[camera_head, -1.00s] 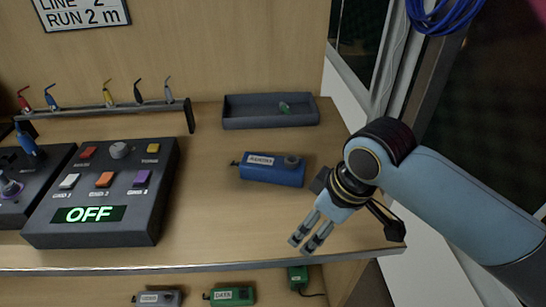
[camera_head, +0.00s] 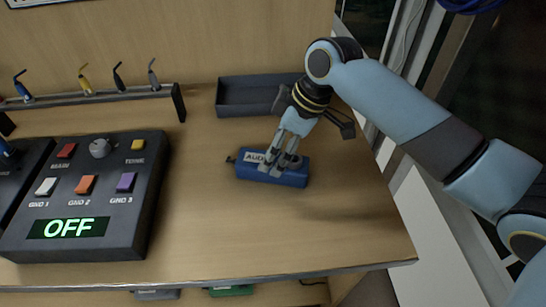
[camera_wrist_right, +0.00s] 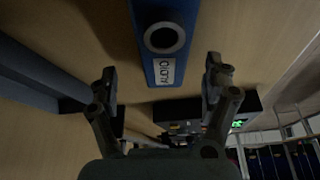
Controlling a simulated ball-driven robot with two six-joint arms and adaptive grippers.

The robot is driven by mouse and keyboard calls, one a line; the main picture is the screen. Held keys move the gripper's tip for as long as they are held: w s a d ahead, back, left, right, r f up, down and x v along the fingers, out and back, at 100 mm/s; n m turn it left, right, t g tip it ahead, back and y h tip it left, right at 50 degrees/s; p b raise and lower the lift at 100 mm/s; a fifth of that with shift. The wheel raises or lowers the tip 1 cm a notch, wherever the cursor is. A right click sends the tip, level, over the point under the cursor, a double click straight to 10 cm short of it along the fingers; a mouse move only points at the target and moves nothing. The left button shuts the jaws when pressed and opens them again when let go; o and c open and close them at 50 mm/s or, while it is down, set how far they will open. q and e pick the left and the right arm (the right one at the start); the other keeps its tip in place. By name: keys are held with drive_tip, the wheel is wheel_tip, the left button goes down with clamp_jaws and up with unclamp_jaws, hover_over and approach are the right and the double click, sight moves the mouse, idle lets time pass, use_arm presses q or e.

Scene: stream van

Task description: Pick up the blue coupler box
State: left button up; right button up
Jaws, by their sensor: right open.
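The blue coupler box (camera_head: 292,179) lies on the wooden bench top, with a pale label on its upper face. In the right wrist view the blue box (camera_wrist_right: 162,72) shows between and beyond the fingertips, with a round grey socket and its label. My right gripper (camera_head: 280,167) is over the box in the head view, its fingers covering part of the label. In the right wrist view this gripper (camera_wrist_right: 163,82) is open, one finger on each side of the box's line. I cannot tell whether the fingers touch it. My left gripper is not in view.
A dark tray (camera_head: 245,97) stands behind the box. A control console (camera_head: 90,195) reading OFF is at the left, with a rack (camera_head: 90,99) of coloured clips behind it. The bench's front edge (camera_head: 300,275) is near; bare wood lies between.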

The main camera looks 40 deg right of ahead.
sight(273, 165)
drive_tip(key=x, duration=0.4)
drive_tip(key=shift+s+a+f, duration=0.1)
drive_tip(key=shift+a+f, duration=0.1)
drive_tip(key=shift+f, duration=0.15)
drive_tip(key=shift+c, duration=0.3)
drive_tip(key=c, duration=1.3)
drive_tip(key=shift+c, duration=0.6)
drive_tip(key=shift+r, duration=0.15)
